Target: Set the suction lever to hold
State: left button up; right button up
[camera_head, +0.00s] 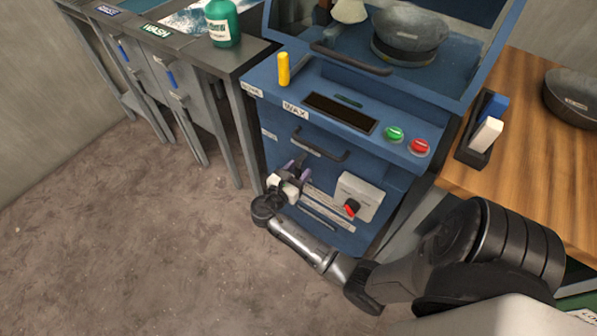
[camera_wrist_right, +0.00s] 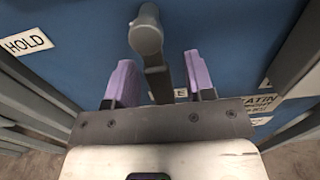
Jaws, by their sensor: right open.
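The grey suction lever (camera_wrist_right: 146,38) shows in the right wrist view, its rounded end towards the camera and its shaft running down between my fingers. My right gripper (camera_wrist_right: 160,82) is open, with one purple fingertip on each side of the shaft; contact cannot be told. In the head view my right gripper (camera_head: 297,171) is at the lower front of the blue cabinet (camera_head: 285,135), and the lever is hard to make out there. A white HOLD label (camera_wrist_right: 27,42) is left of the lever in the wrist view. Another label (camera_wrist_right: 181,94) is mostly hidden behind the gripper. My left gripper is not in view.
Green (camera_head: 394,134) and red (camera_head: 419,147) buttons are higher up. Open floor (camera_head: 120,240) lies at the left.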

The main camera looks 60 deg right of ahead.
jog(key=shift+d, duration=0.1)
grip_shut()
dwell(0.5)
